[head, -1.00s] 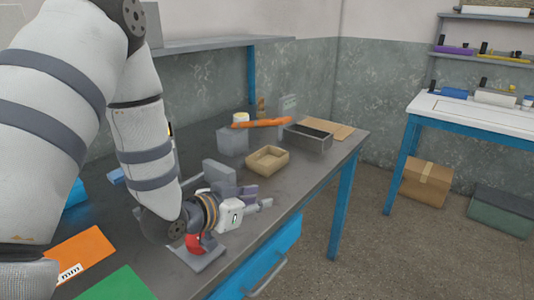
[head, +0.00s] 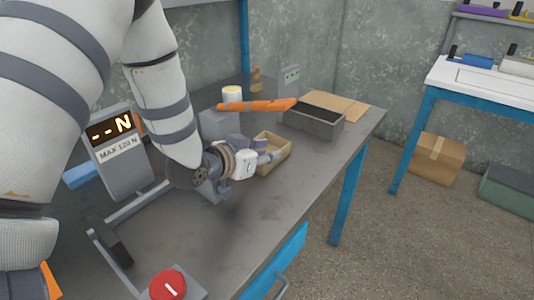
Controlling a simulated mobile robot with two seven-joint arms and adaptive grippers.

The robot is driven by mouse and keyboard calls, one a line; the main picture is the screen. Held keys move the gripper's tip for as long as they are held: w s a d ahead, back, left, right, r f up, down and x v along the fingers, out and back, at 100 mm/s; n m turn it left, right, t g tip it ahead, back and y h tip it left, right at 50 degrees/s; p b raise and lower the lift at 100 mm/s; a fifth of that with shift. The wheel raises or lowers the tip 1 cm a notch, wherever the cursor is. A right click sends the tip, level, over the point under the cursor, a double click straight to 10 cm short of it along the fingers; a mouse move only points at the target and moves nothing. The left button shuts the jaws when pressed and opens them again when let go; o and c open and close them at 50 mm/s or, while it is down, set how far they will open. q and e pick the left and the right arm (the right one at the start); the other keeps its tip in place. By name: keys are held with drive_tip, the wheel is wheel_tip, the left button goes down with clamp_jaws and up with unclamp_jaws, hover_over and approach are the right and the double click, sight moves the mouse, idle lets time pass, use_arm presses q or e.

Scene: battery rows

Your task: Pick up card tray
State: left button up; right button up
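The card tray (head: 268,169), a small open tan box, stands on the grey workbench in the middle of the head view. My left gripper (head: 272,149) is at the tray's left side, with its fingers reaching over the tray. The fingers look spread, with nothing seen between them. The gripper hides part of the tray's left wall and inside, and I cannot tell whether it touches the tray. My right gripper is not in view.
A grey bin (head: 314,124) and a flat brown card sheet (head: 338,105) lie behind the tray. An orange tool (head: 256,105) rests on a grey block left of the bin. A force gauge (head: 118,150) and a red button (head: 168,285) are nearer.

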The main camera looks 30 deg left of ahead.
use_arm(q)
drive_tip(key=x, duration=0.3)
drive_tip(key=b+x, duration=0.1)
drive_tip(key=x, duration=0.1)
drive_tip(key=shift+w+d+f, duration=0.15)
drive_tip(key=shift+d+f, duration=0.15)
drive_tip(key=shift+d, duration=0.05)
drive_tip(key=shift+r, duration=0.15)
drive_tip(key=shift+c, duration=0.6)
clamp_jaws()
